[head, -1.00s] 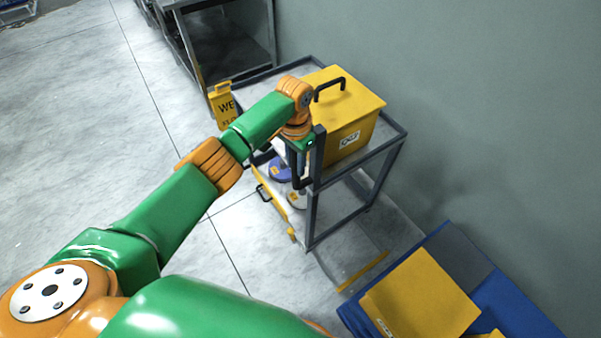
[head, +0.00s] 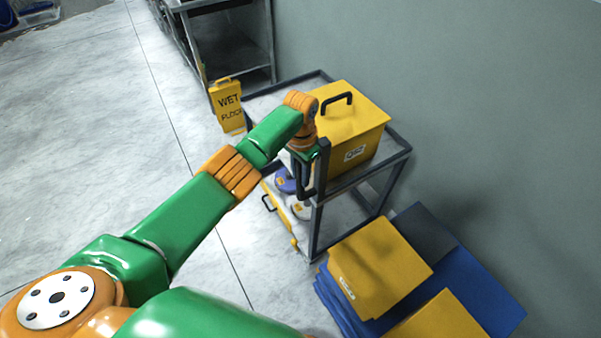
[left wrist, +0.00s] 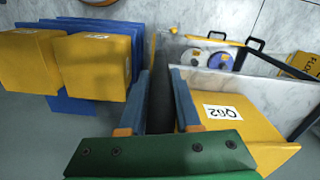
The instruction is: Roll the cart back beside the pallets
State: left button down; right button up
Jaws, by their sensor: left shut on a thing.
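The cart (head: 317,219) is a dark grey frame with light shelves, standing along the wall. A yellow lidded box (head: 352,118) with a black handle and a "Q62" label is on its top shelf. My left gripper (head: 304,172) is shut on the cart's dark upright handle at its near end; the fingers (left wrist: 161,82) close around it in the left wrist view. Blue pallets (head: 492,290) lie at the lower right, close to the cart's near end, with yellow boxes (head: 385,262) on them. They also show in the left wrist view (left wrist: 85,105). My right gripper is out of view.
A yellow wet-floor sign (head: 228,107) stands left of the cart's far end. A dark metal rack (head: 230,45) stands beyond it. Blue and white discs (head: 285,181) are on the cart's lower level. The floor to the left is open.

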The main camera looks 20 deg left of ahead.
pick_arm(q)
jog(key=shift+w+d+r, duration=0.1)
jog(key=shift+d, duration=0.1)
jog(key=c, duration=0.9)
grip_release()
jog(key=shift+o, duration=1.2)
jog(key=shift+d, duration=0.15)
notch_tip(320, 180, up, 7)
jog(key=shift+r, duration=0.1)
